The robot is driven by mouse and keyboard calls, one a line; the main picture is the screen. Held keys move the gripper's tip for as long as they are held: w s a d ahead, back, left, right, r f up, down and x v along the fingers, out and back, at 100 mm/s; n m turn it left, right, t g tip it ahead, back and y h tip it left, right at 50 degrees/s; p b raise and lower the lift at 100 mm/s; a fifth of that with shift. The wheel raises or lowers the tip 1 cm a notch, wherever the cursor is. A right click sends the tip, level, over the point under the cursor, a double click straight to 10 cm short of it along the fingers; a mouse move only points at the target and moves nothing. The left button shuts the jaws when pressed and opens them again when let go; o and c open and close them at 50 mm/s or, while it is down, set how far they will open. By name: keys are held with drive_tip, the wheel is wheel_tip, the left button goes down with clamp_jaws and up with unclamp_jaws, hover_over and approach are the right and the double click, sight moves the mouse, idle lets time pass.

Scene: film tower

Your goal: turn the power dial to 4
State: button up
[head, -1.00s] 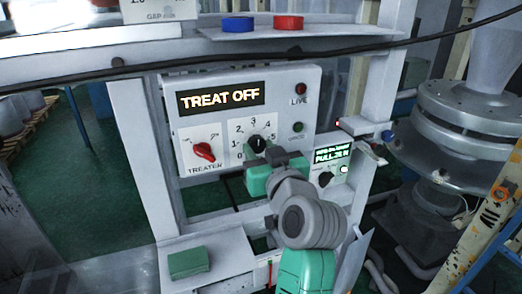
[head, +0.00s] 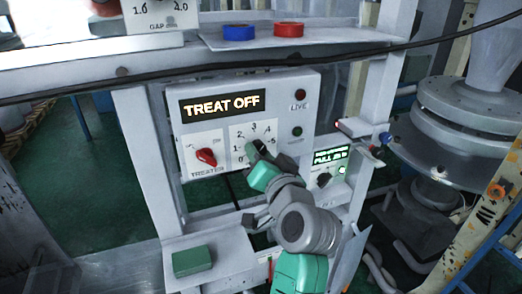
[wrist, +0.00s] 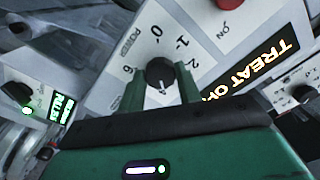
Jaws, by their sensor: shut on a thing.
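The power dial (wrist: 160,74) is a black round knob on a white numbered plate. In the wrist view it sits between the two green fingers of my gripper (wrist: 160,90), which is shut on it. A white mark on the knob points down in that view, towards my gripper's body. The 0, 1, 2 and 6 show around it; the other numbers are hidden there. In the head view my gripper (head: 256,152) comes from the lower right and covers most of the dial.
Left of the dial is a red treater knob (head: 206,157), below a lit "TREAT OFF" display (head: 222,105). A small panel with a green screen (head: 331,155) stands at the lower right. A dark cable (head: 300,63) crosses above. A green block (head: 192,261) lies on the lower shelf.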

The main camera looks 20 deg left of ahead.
drive_tip(key=shift+r+m, duration=0.1)
drive_tip(key=shift+m, duration=0.5)
drive_tip(key=shift+p, duration=0.3)
drive_tip(key=o, duration=1)
drive_tip(key=shift+c, duration=0.2)
drive_tip(key=shift+d, duration=0.1)
drive_tip(key=b+v, duration=0.2)
drive_tip(key=v, duration=0.5)
drive_tip(key=shift+s+d, duration=0.2)
drive_tip(key=shift+s, duration=0.1)
